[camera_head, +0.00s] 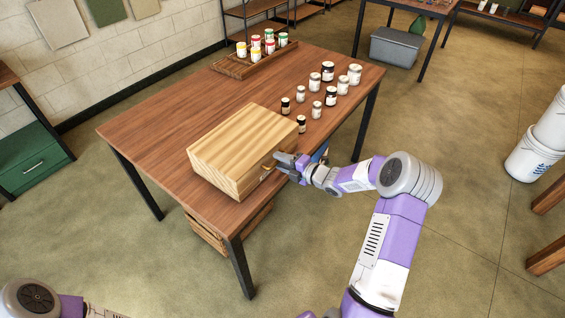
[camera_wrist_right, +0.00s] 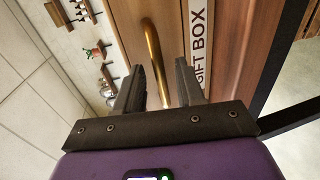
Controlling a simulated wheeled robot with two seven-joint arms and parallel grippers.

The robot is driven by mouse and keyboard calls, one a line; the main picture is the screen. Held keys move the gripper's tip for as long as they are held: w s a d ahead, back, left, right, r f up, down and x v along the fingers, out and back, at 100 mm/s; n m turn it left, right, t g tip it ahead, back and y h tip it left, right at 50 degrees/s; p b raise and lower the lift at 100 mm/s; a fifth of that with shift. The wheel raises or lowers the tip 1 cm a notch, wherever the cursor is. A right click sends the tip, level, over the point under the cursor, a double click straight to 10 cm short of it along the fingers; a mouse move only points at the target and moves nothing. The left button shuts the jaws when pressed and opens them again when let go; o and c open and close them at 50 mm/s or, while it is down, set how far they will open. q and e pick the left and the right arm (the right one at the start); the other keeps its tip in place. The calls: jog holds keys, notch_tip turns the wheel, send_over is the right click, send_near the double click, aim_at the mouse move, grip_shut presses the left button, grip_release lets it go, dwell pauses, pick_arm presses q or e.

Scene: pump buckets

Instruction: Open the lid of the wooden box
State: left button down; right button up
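The wooden box (camera_head: 235,145) sits on the brown table (camera_head: 150,130), and its lid is down. In the right wrist view its front shows a brass handle (camera_wrist_right: 153,50) and a "GIFT BOX" label (camera_wrist_right: 199,45). My right gripper (camera_head: 279,161) is at the box's front side, close to the handle. In the right wrist view its fingers (camera_wrist_right: 158,85) are apart, with the lower end of the handle in the gap between them. I cannot tell whether a finger touches it. My left gripper is out of view; only part of my left arm shows at the lower left.
Several small jars (camera_head: 317,80) stand on the table behind and right of the box. A wooden tray (camera_head: 232,68) with several colored jars is at the far edge. The tabletop left of the box is clear. White buckets (camera_head: 530,158) stand at the right.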

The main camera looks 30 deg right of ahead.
jog(key=shift+c, duration=0.5)
grip_shut()
jog(key=shift+r, duration=0.15)
